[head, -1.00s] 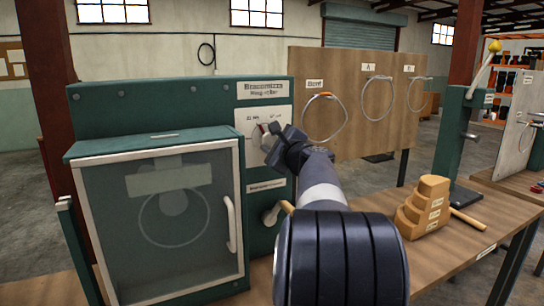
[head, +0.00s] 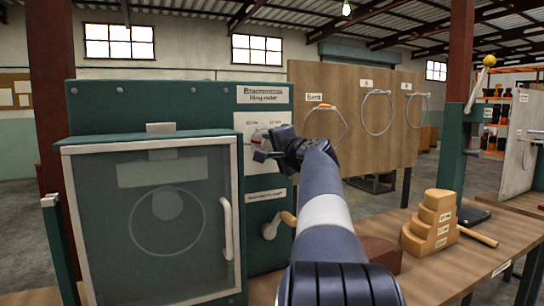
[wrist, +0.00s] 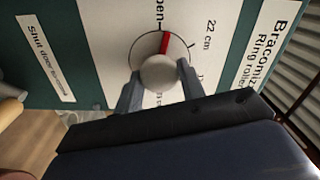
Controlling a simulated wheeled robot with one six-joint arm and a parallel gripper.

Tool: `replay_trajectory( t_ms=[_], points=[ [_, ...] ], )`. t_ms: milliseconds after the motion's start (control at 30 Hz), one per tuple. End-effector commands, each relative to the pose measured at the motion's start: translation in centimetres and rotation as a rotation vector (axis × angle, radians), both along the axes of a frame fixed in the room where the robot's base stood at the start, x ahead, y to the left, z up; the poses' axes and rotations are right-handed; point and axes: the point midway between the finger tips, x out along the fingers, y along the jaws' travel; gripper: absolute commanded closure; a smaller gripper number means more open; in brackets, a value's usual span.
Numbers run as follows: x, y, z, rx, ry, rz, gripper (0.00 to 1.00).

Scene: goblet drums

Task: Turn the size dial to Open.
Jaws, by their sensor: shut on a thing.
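The size dial (wrist: 158,73) is a round grey knob with a red pointer (wrist: 165,43) on the white panel of the green ring roller (head: 110,104). In the wrist view the pointer points up, just right of the partly cut-off "pen" label (wrist: 158,15) and left of the "22 cm" label (wrist: 208,35). My gripper (wrist: 159,75) is shut on the knob, one finger on each side. In the head view my gripper (head: 262,149) is at the panel and hides much of the dial.
A door with a grey frame and dark window (head: 165,215) is shut on the machine's left. A crank (head: 271,226) sits below the dial. Hoops (head: 325,125) hang on a board behind.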

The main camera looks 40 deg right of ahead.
Motion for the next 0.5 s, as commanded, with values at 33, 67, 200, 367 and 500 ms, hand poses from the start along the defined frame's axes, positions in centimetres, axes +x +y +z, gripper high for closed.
replay_trajectory(
  t_ms=[33,67,200,367,500],
  points=[
    [0.05,0.00,-0.46,-0.032,0.009,0.002,0.85],
    [0.04,-0.01,-0.43,-0.052,0.014,0.001,0.85],
    [0.06,0.01,-0.35,-0.129,0.034,0.001,0.85],
    [0.07,0.02,-0.28,-0.187,0.048,0.002,0.85],
    [0.07,0.01,-0.22,-0.217,0.056,0.002,0.85]
  ],
)
